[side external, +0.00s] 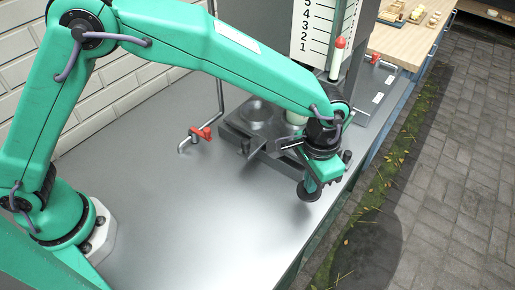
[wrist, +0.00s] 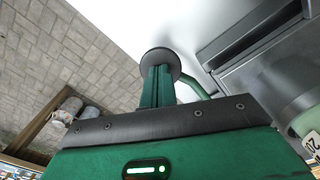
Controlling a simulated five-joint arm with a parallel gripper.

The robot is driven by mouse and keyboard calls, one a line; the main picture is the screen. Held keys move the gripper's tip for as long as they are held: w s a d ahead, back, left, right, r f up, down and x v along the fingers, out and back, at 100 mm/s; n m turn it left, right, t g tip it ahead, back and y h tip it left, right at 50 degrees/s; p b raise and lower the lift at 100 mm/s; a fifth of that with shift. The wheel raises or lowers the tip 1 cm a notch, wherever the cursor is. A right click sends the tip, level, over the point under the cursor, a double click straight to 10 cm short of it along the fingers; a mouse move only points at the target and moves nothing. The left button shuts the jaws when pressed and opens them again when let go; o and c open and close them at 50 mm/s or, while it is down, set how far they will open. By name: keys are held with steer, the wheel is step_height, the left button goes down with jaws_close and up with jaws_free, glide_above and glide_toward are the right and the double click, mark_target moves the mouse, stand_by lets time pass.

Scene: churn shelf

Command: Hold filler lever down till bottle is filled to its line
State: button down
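My gripper (side external: 308,190) points down over the front right of the steel bench, with a black disc at its tip. A pale rounded body (wrist: 290,85), perhaps the bottle, is at the right of the wrist view; a small pale part (side external: 296,117) shows behind my arm in the side view. The filler lever cannot be clearly told; metal bars show beside my wrist. The fill line and liquid level are not visible.
A grey base with a round seat (side external: 257,112) stands behind my gripper. A numbered scale (side external: 318,25) and a red-topped white rod (side external: 338,55) rise behind it.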

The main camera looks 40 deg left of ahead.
steer(key=shift+r, duration=1)
steer(key=shift+r, duration=1.15)
steer(key=shift+r, duration=0.95)
